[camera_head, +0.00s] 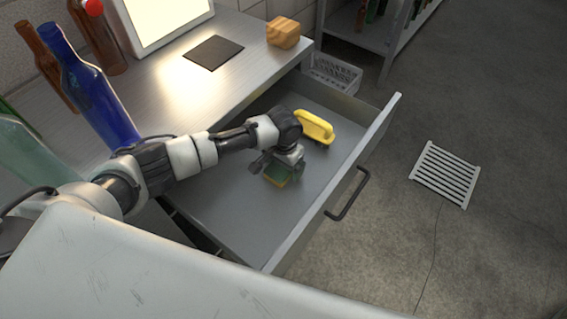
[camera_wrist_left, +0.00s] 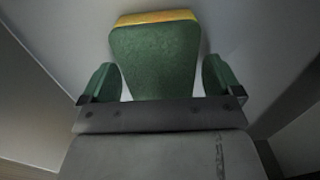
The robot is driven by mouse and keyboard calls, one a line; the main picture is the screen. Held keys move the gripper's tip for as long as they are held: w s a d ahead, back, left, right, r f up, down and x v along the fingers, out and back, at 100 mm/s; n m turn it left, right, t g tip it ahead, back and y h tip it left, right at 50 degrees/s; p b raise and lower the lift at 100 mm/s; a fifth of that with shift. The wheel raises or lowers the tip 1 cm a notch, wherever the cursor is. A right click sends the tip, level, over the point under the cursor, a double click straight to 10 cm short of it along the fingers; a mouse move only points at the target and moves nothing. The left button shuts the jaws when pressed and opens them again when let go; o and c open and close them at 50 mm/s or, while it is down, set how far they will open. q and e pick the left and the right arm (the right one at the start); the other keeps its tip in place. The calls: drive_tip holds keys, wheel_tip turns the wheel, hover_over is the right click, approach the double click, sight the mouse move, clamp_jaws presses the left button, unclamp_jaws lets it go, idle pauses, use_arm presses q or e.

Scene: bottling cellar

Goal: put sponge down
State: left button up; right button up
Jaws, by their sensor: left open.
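The sponge, green with a yellow layer, lies in the open drawer (camera_head: 235,205) in the head view (camera_head: 279,177), and its green face fills the upper middle of the left wrist view (camera_wrist_left: 155,62). My left gripper (camera_head: 277,170) is low over the drawer floor with its fingers on either side of the sponge. In the left wrist view the gripper (camera_wrist_left: 160,85) is open, with a gap between each green-padded finger and the sponge. The gripper hides part of the sponge in the head view. My right gripper is not in view.
A yellow-handled brush-like object (camera_head: 314,126) lies in the drawer behind the gripper. A dark handle (camera_head: 348,195) is on the drawer front. The counter holds a wooden block (camera_head: 283,33), a dark mat (camera_head: 214,52) and a blue bottle (camera_head: 92,90). A floor grate (camera_head: 444,175) lies right.

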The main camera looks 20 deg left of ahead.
use_arm(q)
wheel_tip(320, 180, up, 12)
drive_tip(key=p, duration=0.2)
drive_tip(key=shift+r, duration=0.2)
idle(0.5)
